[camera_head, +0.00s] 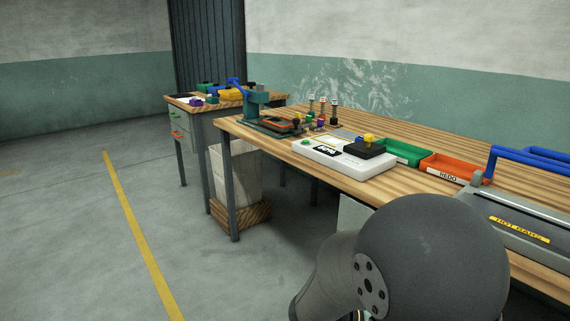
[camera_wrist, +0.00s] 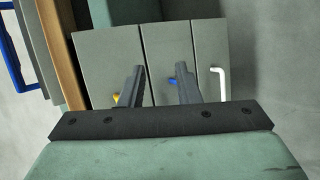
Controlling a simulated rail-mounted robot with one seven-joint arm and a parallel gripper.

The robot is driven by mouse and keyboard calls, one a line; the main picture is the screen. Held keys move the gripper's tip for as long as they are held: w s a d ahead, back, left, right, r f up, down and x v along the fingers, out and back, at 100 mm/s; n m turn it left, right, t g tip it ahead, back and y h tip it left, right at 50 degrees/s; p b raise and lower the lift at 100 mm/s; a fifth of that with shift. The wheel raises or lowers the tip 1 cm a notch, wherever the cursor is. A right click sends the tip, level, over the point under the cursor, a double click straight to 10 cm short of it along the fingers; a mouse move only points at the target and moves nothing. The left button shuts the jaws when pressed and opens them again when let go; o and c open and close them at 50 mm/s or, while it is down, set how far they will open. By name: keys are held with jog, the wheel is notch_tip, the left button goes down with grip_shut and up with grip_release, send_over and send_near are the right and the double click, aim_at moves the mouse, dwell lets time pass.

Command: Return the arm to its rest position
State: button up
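My arm shows as large dark grey rounded links (camera_head: 430,255) at the bottom right of the head view, in front of the long wooden bench. My gripper (camera_wrist: 160,68) is in the wrist view only. Its two dark fingers stand apart with nothing held between them. Beyond the fingers are grey drawer fronts (camera_wrist: 107,55), with yellow, blue and white handles. The fingers partly cover the yellow and blue handles. I cannot tell whether the fingers touch the drawers.
A second table (camera_head: 180,104) stands farther back. The floor at left is clear.

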jog(key=s+a+r+m+g+y+p, duration=0.2)
jog(key=s+r+m+g+y+p, duration=0.3)
jog(key=s+r+p, duration=0.75)
jog(key=s+a+r+n+t+y+p, duration=0.1)
jog(key=a+r+y+p, duration=0.5)
jog(key=r, duration=0.6)
jog(key=shift+s+a+n+t+y, duration=0.3)
jog(key=shift+s+a+t+y, duration=0.25)
jog(key=shift+t+y, duration=0.2)
